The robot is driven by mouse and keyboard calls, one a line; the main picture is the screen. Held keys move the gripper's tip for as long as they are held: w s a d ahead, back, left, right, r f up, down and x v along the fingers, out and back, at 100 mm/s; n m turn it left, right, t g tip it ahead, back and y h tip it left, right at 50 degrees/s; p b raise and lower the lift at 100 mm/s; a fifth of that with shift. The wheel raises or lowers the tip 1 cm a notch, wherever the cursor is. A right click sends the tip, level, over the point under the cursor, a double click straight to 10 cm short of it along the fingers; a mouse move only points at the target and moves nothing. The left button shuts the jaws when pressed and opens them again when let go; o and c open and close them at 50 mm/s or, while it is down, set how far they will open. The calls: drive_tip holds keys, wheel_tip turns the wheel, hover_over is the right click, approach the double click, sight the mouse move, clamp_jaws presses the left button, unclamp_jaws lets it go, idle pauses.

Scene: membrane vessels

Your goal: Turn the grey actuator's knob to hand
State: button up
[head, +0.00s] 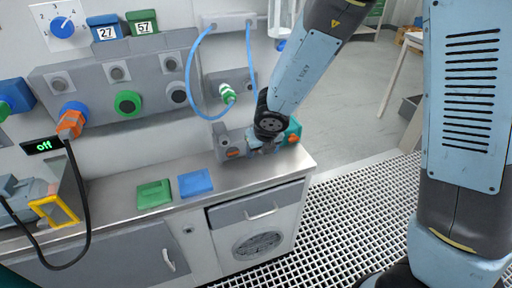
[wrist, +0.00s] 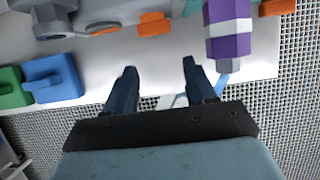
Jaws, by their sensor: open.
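A grey actuator (head: 222,143) stands on the steel bench, left of my wrist in the head view, with an orange part (head: 233,153) low on its front. In the wrist view, a grey body (wrist: 52,14) at top left and orange parts (wrist: 154,23) lie beyond my fingertips; I cannot tell which orange part is the knob. My gripper (wrist: 160,68) is open, with nothing between its fingers, apart from the orange parts. In the head view my wrist hides the fingers and the middle of the hardware. Any position marking is too small to read.
A teal unit (head: 293,129) stands right of my wrist. A purple cylinder with a white band (wrist: 229,40) is close to the right finger. Green (head: 154,194) and blue (head: 195,182) blocks lie on the bench (head: 110,184). Blue hoses (head: 190,75) hang behind.

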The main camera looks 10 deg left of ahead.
drive_tip(key=w+a, duration=0.1)
drive_tip(key=w, duration=0.2)
drive_tip(key=shift+a, duration=0.4)
drive_tip(key=shift+x, duration=1.45)
drive_tip(key=shift+c, duration=0.2)
